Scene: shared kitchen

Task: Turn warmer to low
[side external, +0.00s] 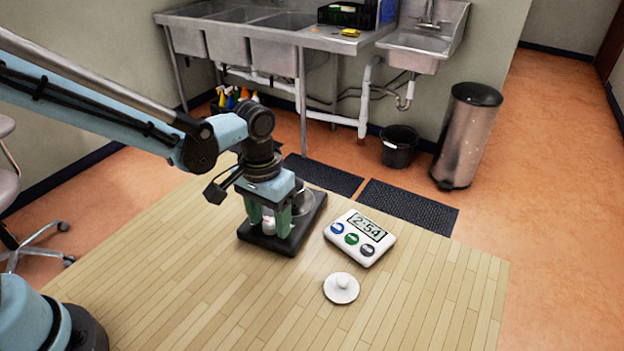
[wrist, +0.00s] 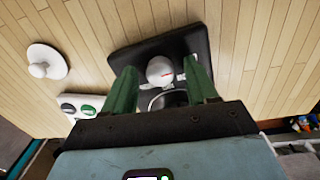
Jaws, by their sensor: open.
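The warmer (side external: 312,213) is a flat black unit on the wooden table, with a round metallic part (side external: 302,203) toward its back. My gripper (side external: 269,228) is over the front of the warmer, pointing down. Its two green fingers (wrist: 161,80) stand apart on either side of the knob, and I cannot tell whether they touch it. A metal rim (wrist: 168,98) is partly hidden behind the gripper.
A white timer (side external: 360,237) reading 2:54, with several coloured buttons, lies right of the warmer. A round white lid (side external: 341,288) with a small handle lies nearer the front. The table (side external: 220,300) is otherwise clear. Sinks and a bin (side external: 467,135) stand beyond it.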

